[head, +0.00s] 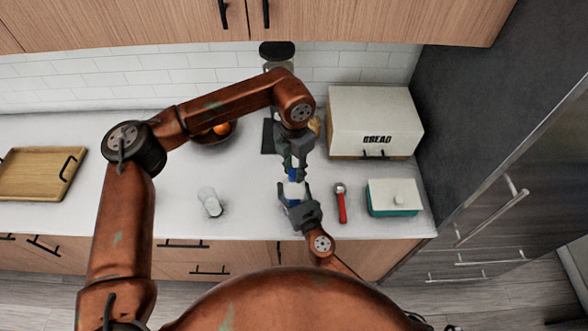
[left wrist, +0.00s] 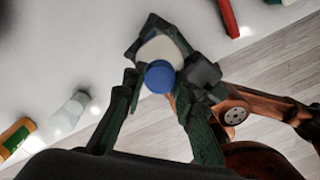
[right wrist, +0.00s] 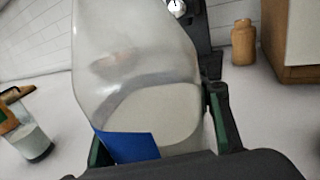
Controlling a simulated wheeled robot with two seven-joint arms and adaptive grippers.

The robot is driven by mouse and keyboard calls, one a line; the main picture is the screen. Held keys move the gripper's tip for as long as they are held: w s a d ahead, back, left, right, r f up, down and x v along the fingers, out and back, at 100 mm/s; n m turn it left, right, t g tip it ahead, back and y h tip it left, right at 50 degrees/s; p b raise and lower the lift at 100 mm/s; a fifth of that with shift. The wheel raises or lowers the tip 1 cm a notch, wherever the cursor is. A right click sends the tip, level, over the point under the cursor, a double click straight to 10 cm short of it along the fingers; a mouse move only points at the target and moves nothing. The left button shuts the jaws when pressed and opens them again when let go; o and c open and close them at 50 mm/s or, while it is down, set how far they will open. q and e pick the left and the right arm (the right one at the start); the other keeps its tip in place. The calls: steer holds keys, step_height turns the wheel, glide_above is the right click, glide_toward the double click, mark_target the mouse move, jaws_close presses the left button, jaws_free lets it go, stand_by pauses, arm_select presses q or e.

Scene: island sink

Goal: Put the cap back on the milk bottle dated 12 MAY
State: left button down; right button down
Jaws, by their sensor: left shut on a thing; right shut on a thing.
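My right gripper (head: 296,192) is shut on a clear bottle with milk in it (right wrist: 140,70) and a blue label (right wrist: 132,147). The bottle's mouth is outside the right wrist view, and no date is readable. My left gripper (head: 296,160) is shut on a round blue cap (left wrist: 160,77), just above the bottle (left wrist: 160,48). The cap overlaps the bottle's top in the left wrist view; I cannot tell whether they touch. A second bottle (head: 209,201) stands on the counter to the left; it also shows in the left wrist view (left wrist: 72,108).
A red-handled tool (head: 341,204) and a teal dish with a white lid (head: 394,197) lie to the right. The bread box (head: 375,122) stands behind them. A fruit bowl (head: 213,135) and wooden tray (head: 40,174) are left.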

mark_target(299, 202)
arm_select(q)
steer(key=c, duration=1.5)
jaws_free()
arm_select(e)
steer(key=shift+f, duration=0.1)
arm_select(q)
steer(key=shift+r, duration=0.15)
step_height(299, 202, up, 12)
arm_select(e)
steer(key=c, duration=0.9)
jaws_free()
steer(key=v, duration=1.2)
steer(key=shift+d, duration=0.1)
arm_select(q)
steer(key=shift+a+f, duration=0.1)
steer(key=shift+f, duration=0.1)
